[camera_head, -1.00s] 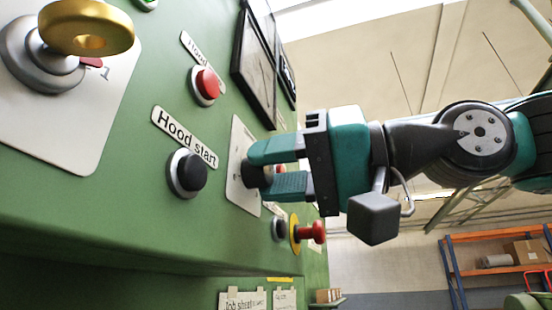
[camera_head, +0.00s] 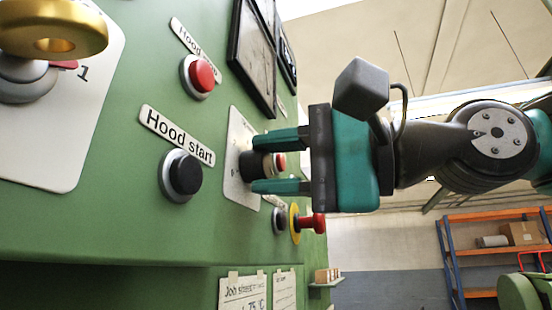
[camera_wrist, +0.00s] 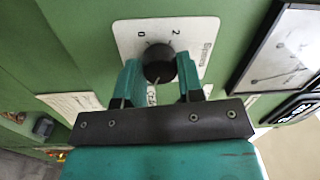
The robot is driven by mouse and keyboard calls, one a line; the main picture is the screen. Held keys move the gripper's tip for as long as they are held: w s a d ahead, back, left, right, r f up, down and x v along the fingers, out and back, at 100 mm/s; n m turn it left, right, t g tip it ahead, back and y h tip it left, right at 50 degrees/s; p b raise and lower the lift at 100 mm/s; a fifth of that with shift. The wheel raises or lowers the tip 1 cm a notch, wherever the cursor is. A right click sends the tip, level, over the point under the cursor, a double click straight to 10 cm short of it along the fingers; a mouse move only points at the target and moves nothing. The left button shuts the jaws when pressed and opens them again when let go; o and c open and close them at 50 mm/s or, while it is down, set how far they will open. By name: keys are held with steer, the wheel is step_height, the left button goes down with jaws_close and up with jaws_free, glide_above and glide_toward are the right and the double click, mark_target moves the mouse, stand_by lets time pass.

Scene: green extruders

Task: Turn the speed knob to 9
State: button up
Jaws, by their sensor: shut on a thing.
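The speed knob (camera_head: 250,165) is a dark round knob on a pale plate (camera_head: 233,130) on the green panel. In the wrist view the knob (camera_wrist: 158,66) sits in front of the plate (camera_wrist: 205,30), where a 0, a 2 and part of the word "Speed" show. My gripper (camera_head: 256,162) reaches the knob from the right in the head view, one finger on each side of it. In the wrist view its teal fingers (camera_wrist: 158,63) are closed on the knob. The rest of the scale is hidden, and I cannot read the pointer's setting.
A black "Hood start" button (camera_head: 182,175) and a red button (camera_head: 198,76) stand nearby on the panel. A red emergency knob (camera_head: 311,223) on a yellow ring sits below the gripper. A gold key-like handle (camera_head: 50,28) is at upper left. A dark-framed gauge (camera_wrist: 283,50) lies beside the plate.

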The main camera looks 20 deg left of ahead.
steer(key=shift+m, duration=0.6)
steer(key=o, duration=0.9)
